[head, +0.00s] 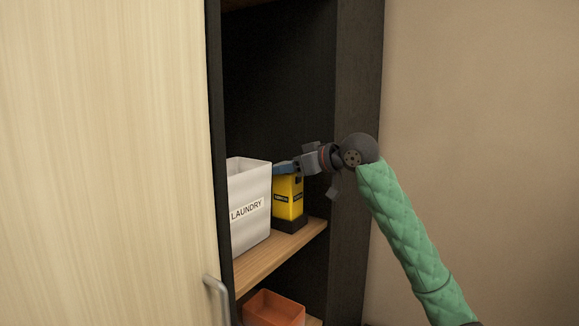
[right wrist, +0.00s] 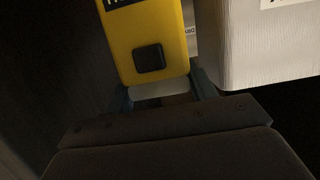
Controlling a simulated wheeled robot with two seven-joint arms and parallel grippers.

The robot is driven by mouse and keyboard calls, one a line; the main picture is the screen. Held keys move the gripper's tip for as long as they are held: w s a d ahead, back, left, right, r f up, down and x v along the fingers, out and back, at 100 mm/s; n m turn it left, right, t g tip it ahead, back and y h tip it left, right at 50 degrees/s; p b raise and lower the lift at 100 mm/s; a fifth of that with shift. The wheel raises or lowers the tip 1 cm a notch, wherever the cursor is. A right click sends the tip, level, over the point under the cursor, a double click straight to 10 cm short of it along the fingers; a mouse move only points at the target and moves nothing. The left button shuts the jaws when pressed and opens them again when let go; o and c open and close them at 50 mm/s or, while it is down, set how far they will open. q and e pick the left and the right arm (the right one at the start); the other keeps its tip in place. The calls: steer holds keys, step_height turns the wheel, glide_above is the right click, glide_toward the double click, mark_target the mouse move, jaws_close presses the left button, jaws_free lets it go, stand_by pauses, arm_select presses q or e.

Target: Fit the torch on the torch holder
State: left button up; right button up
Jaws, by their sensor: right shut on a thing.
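The torch is a yellow upright body (head: 287,197) with dark label bands, on the cabinet shelf in the head view. Its yellow side with a black square button also shows in the right wrist view (right wrist: 150,30). A low black base, which looks like the torch holder (head: 291,225), is at its lower end on the shelf. I cannot tell whether the torch is fully seated in it or just above it. My right gripper (head: 284,169) is shut on the torch's top end, with its blue fingers around it. My left gripper is not in view.
A white laundry box (head: 249,190) stands close to the left of the torch on the wooden shelf (head: 285,250). The dark cabinet side wall (head: 350,230) is to the right. An orange bin (head: 274,309) sits below. A pale door (head: 110,160) covers the left.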

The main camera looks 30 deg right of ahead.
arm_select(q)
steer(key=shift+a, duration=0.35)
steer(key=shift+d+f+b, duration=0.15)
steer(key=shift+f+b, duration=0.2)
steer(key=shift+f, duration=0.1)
arm_select(e)
steer(key=shift+f, duration=0.8)
steer(key=o, duration=1.5)
steer(key=shift+b+v, duration=0.5)
steer(key=shift+v, duration=0.55)
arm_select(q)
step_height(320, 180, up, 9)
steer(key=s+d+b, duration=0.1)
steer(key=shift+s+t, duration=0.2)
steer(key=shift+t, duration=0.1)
arm_select(e)
steer(key=shift+v, duration=2.85)
